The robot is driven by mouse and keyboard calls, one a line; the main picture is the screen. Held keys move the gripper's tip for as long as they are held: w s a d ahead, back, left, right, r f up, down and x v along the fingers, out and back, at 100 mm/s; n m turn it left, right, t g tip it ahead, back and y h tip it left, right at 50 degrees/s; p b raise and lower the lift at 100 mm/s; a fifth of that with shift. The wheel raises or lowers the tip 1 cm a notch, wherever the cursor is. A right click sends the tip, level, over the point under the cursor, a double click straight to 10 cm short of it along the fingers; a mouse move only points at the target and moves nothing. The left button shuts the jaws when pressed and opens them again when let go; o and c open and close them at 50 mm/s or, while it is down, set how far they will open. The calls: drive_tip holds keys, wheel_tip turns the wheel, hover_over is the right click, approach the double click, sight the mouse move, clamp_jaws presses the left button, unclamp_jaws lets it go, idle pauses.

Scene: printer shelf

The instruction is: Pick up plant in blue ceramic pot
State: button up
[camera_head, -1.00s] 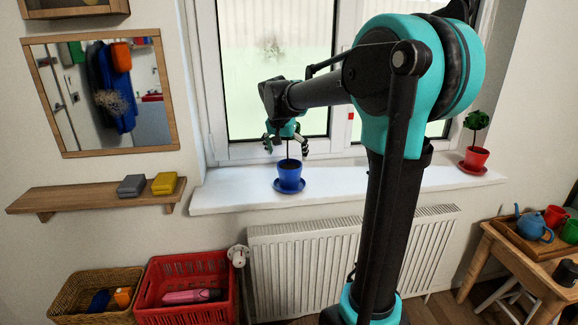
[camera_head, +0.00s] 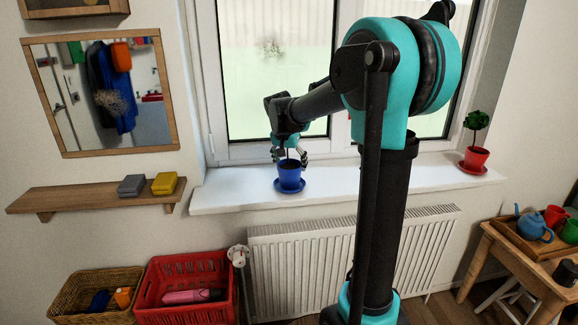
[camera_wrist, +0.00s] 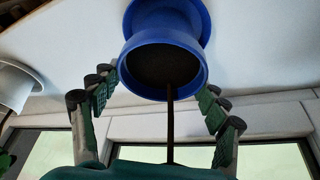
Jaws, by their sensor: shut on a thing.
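The plant in the blue ceramic pot (camera_head: 290,175) stands upright on its blue saucer (camera_head: 304,186) on the white windowsill. In the wrist view the blue pot (camera_wrist: 165,70) shows its open mouth with dark soil, and a thin brown stem (camera_wrist: 170,125) runs toward my palm. The plant's top is hidden by my gripper. My gripper (camera_head: 289,156) is down over the plant, its fingers at the pot's rim. In the wrist view my gripper (camera_wrist: 157,88) has fingers on both sides of the pot and is shut on it.
A plant in a red pot (camera_head: 474,159) stands at the sill's right end. The window is close behind my gripper. The windowsill (camera_head: 230,192) is clear left of the blue pot. A pale pot-like thing (camera_wrist: 18,82) shows at the left of the wrist view. A radiator (camera_head: 335,260) is below.

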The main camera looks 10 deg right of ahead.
drive_tip(key=c, duration=0.9)
drive_tip(key=shift+r, duration=0.1)
wheel_tip(320, 180, up, 20)
